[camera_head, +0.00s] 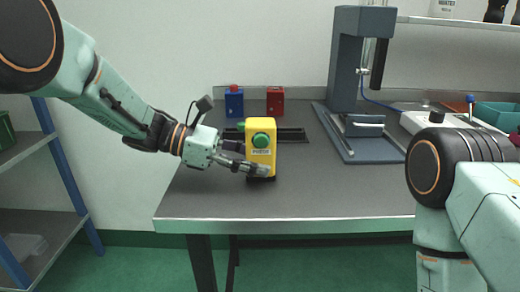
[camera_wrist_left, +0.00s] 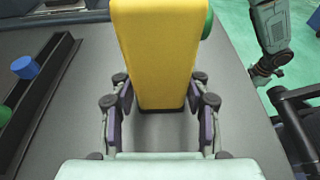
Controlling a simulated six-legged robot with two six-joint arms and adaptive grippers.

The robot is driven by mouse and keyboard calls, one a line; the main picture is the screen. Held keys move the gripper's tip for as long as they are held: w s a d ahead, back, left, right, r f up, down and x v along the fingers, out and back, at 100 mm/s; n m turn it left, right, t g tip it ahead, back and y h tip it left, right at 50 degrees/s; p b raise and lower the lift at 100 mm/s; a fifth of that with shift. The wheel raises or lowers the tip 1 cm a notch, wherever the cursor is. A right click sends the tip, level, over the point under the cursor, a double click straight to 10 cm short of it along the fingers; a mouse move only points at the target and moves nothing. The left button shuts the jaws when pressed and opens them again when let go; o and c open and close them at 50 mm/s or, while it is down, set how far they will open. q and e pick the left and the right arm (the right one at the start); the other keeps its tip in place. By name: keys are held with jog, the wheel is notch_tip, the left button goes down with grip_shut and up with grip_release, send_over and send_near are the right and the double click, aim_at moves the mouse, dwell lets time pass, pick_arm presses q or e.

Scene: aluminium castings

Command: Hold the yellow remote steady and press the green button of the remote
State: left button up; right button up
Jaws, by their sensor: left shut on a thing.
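The yellow remote (camera_head: 261,165) stands upright near the front left of the grey table. Its round green button (camera_head: 260,140) faces the head camera, with a white label below it. My left gripper (camera_head: 250,160) comes in from the left and is shut on the remote's lower part. In the left wrist view the yellow body (camera_wrist_left: 155,50) sits between the two fingers, and the green button (camera_wrist_left: 207,24) shows at its right edge. My right gripper (camera_wrist_left: 263,72) shows small at the upper right there, apart from the remote; its fingers are too unclear to read.
Behind the remote lies a dark rail tray (camera_head: 290,134). A blue block (camera_head: 234,103) and a red block (camera_head: 275,100) stand at the back. A grey press stand (camera_head: 345,80) is right of them. The table front (camera_head: 330,200) is clear.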

grip_shut()
dwell(1.3)
